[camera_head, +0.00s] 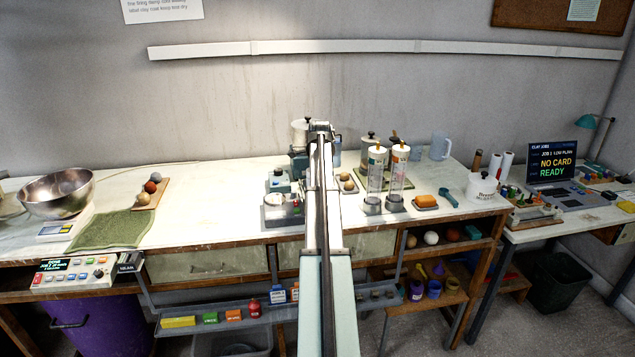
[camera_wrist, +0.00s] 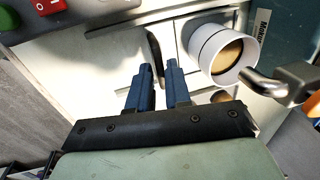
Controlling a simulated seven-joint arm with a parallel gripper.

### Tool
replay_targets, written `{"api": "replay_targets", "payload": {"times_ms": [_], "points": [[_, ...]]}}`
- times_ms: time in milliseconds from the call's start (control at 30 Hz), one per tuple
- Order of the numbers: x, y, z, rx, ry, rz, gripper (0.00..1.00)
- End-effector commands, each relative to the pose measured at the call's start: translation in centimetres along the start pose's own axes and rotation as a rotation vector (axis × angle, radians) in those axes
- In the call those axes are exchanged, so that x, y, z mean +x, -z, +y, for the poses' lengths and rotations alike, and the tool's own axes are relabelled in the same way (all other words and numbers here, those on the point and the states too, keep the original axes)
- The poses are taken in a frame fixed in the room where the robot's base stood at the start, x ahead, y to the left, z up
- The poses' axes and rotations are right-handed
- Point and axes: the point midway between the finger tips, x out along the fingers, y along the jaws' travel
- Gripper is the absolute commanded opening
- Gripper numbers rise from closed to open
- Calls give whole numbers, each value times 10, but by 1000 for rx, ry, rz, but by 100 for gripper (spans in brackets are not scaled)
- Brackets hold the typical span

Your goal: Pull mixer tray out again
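The mixer appears to be the teal and white machine (camera_head: 277,182) on the bench in the head view, partly hidden behind my arm. In the wrist view, a pale machine face (camera_wrist: 95,62) lies in front of my gripper (camera_wrist: 159,64). My gripper's two blue fingers are apart with a narrow gap and nothing visible between them. A dark upright bar or slot (camera_wrist: 153,44) is just beyond the fingertips; I cannot tell whether it is the tray's handle or whether they touch it. The tray itself cannot be made out clearly. My gripper is hidden in the head view.
In the wrist view, a white cylinder with a tan inside (camera_wrist: 224,50) and a metal rod (camera_wrist: 265,84) are close on the right. A red switch (camera_wrist: 48,5) is at upper left.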

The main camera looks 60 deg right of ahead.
Motion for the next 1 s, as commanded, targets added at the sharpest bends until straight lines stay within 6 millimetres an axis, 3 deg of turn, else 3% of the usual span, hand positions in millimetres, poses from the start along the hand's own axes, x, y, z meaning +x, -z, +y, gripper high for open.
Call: {"api": "replay_targets", "payload": {"times_ms": [200,1000], "points": [[0,0,0,0,0,0,0],[0,0,0,0,0,0,0]]}}
